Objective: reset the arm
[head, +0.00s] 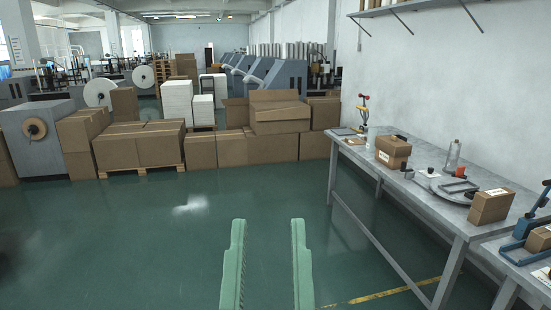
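My gripper (268,224) shows at the bottom middle of the head view as two pale green fingers with ridged inner sides. The fingers stand well apart, with only the green floor visible between them. My gripper is open and empty, and touches nothing that I can see. The rest of my arm is out of view.
A grey workbench (452,214) along the right wall holds cardboard boxes, a bottle and small tools. Several cardboard boxes (140,146) are stacked across the back, with machines behind. The green floor (120,235) is clear ahead and to the left.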

